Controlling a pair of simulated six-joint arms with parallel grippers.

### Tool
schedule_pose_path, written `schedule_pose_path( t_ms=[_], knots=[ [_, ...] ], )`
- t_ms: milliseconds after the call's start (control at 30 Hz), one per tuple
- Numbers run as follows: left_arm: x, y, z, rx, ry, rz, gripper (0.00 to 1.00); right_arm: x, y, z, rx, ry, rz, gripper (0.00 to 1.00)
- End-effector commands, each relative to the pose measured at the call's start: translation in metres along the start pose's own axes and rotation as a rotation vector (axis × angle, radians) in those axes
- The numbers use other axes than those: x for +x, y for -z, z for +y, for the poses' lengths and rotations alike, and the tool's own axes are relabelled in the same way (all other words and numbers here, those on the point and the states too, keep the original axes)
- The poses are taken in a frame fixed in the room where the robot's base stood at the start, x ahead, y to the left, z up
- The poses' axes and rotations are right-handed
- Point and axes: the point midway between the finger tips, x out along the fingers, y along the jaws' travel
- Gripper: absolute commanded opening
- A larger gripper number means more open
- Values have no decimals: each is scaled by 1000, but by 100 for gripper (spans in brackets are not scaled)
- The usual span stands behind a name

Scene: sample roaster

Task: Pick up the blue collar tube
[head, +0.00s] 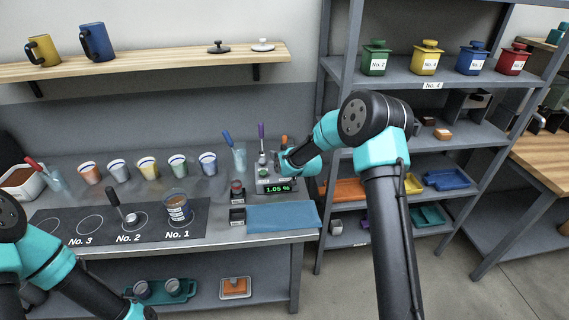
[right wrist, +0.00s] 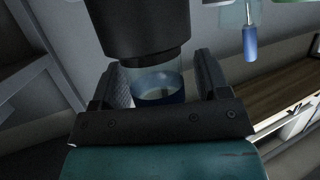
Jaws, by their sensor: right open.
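In the right wrist view, a clear tube with a dark blue band (right wrist: 160,97), which looks like the blue collar tube, sits between the two fingers of my right gripper (right wrist: 160,78). The fingers are apart, one on each side; contact is not clear. A dark cylinder (right wrist: 138,28) adjoins the tube in that view. In the head view my right gripper (head: 285,157) is above the meter (head: 276,187) reading 1.05 %, and I cannot make out the tube there.
A clear beaker (head: 240,160) with a blue-handled tool stands left of my right gripper. Several striped cups line the counter's back. A black mat (head: 60,222) and a blue mat (head: 283,218) lie in front. A grey shelf rack (head: 335,130) stands close on the right.

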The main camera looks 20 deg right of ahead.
Motion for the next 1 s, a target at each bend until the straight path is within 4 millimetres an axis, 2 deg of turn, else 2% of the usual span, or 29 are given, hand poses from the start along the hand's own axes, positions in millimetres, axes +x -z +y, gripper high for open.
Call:
schedule_pose_path(
  t_ms=[167, 733, 1000],
  knots=[
    [0, 0, 0, 0, 0, 0, 52, 0, 0, 0, 0, 0, 0, 69],
    [0, 0, 0, 0, 0, 0, 52, 0, 0, 0, 0, 0, 0, 15],
    [0, 0, 0, 0, 0, 0, 52, 0, 0, 0, 0, 0, 0, 14]
  ],
)
